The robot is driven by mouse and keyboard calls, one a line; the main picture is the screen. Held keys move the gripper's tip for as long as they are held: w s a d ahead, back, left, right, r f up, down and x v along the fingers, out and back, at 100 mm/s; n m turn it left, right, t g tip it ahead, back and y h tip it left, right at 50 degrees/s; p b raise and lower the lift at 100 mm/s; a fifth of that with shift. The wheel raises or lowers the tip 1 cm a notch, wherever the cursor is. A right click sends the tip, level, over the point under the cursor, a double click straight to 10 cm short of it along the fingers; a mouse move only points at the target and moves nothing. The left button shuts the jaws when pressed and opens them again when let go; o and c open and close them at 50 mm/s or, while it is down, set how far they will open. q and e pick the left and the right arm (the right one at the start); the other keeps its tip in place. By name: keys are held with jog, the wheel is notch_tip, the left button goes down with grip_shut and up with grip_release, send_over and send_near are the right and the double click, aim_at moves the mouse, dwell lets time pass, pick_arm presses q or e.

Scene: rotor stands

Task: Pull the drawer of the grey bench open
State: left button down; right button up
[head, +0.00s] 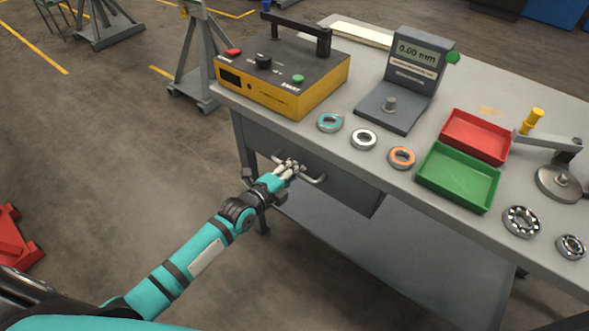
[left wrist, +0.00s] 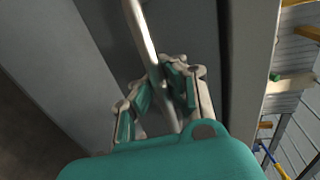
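The grey bench (head: 470,90) has a dark grey drawer (head: 345,188) under its top. The drawer front looks flush with the bench, with no open gap showing. A pale bar handle (head: 316,181) runs across the drawer front; it also shows as a slanting bar in the left wrist view (left wrist: 143,35). My right gripper is not in view.
On the bench top stand a yellow tester (head: 280,75), a gauge stand (head: 410,80), several rings, a red tray (head: 475,136) and a green tray (head: 458,177). A lower shelf (head: 390,255) lies below the drawer.

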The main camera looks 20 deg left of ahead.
pick_arm(q)
jog(key=f+p+v, duration=0.2)
jog(key=p+v, duration=0.1)
jog(key=v, duration=0.6)
jog(key=f+p+v, duration=0.2)
jog(key=p+v, duration=0.1)
jog(key=v, duration=0.6)
jog(key=s+f+p+v, duration=0.1)
jog(key=p+v, duration=0.3)
jog(key=v, duration=0.6)
jog(key=shift+s+a+f, duration=0.2)
jog(key=shift+f, duration=0.2)
jog(key=c, duration=1.3)
grip_release()
jog(key=shift+c, duration=0.2)
jog(key=shift+s, duration=0.1)
jog(key=v, duration=1.2)
jog(key=shift+f, duration=0.1)
